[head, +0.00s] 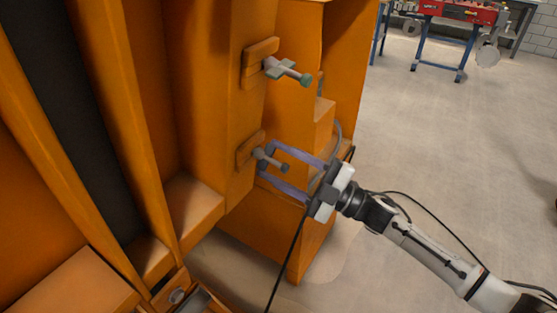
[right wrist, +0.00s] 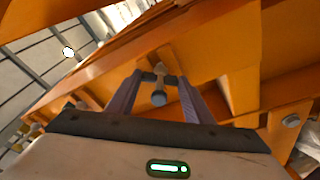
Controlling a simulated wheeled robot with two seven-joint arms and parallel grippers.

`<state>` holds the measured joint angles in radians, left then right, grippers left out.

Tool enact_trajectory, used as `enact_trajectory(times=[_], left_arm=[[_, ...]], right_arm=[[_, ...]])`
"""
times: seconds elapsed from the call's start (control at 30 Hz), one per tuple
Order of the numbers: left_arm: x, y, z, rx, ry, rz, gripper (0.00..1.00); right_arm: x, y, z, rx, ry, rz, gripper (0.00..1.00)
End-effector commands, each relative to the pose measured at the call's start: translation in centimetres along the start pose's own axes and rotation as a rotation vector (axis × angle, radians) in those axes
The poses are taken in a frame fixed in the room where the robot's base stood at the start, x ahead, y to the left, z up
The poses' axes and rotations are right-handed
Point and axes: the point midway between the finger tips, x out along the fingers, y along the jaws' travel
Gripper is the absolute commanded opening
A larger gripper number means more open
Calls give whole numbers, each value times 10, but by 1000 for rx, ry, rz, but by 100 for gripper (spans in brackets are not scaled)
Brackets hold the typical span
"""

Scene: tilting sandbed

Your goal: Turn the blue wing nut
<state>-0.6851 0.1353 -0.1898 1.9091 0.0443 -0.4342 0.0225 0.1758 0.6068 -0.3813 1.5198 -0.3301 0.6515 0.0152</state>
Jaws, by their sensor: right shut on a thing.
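My right gripper (head: 266,159) reaches in from the right, its two purple fingers around the lower threaded bolt (head: 275,161) on the orange frame. It is shut on the wing nut (head: 258,154) at the base of that bolt, one finger above and one below. The nut looks bluish-grey and is partly hidden. In the right wrist view the nut (right wrist: 160,71) sits between the fingertips (right wrist: 159,79), with the round bolt end pointing at the camera. A second, upper bolt carries a grey-green wing nut (head: 278,67) and stands free. My left gripper is not in view.
Both bolts stick out of small orange blocks on an upright orange post (head: 232,100). An orange stepped housing (head: 325,125) stands close behind the gripper. The concrete floor (head: 450,170) to the right is open. A blue-legged bench (head: 440,45) stands far back.

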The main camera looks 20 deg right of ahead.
Motion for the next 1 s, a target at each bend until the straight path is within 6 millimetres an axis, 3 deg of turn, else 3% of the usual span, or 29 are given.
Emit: enact_trajectory(times=[0.6,1.0], left_arm=[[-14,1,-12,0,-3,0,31],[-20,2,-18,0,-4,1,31]], right_arm=[[0,-2,-1,564,-1,108,24],[0,-4,-2,801,-2,153,24]])
